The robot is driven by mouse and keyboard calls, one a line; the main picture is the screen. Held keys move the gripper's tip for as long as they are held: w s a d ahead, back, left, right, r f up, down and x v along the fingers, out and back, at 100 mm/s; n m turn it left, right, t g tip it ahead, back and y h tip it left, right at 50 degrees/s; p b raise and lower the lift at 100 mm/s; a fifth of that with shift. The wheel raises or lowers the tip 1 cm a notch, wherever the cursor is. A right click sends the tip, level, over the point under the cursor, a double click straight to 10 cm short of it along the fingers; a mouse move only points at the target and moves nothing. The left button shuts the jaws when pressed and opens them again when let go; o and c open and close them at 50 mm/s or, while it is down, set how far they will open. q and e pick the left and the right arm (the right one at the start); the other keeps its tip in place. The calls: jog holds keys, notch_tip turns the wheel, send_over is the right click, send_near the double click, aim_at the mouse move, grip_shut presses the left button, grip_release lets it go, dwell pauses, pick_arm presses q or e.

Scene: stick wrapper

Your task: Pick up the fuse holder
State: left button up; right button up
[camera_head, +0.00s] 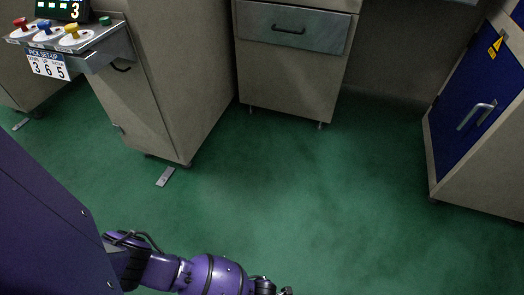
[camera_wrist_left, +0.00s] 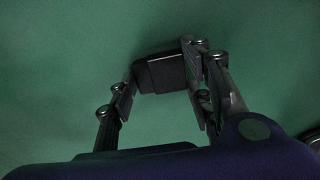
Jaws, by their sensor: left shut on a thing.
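A dark, blocky thing, taken as the fuse holder (camera_wrist_left: 163,74), is between the fingers of my left gripper (camera_wrist_left: 160,80) in the left wrist view. The gripper is shut on it, with one finger at each side. Green floor shows behind it. In the head view my purple left arm lies along the bottom edge. Its hand end is cut off there, and the fuse holder is not seen in that view. My right gripper is in neither view.
A grey cabinet with a drawer (camera_head: 292,28) stands at the back. A tall grey cabinet (camera_head: 180,80) with a shelf of coloured knobs (camera_head: 72,38) is at left. A blue-doored cabinet (camera_head: 470,110) is at right. The green floor (camera_head: 300,190) between them is clear.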

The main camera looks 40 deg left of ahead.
pick_arm(q)
notch_tip(320, 180, up, 10)
jog(key=p, duration=0.5)
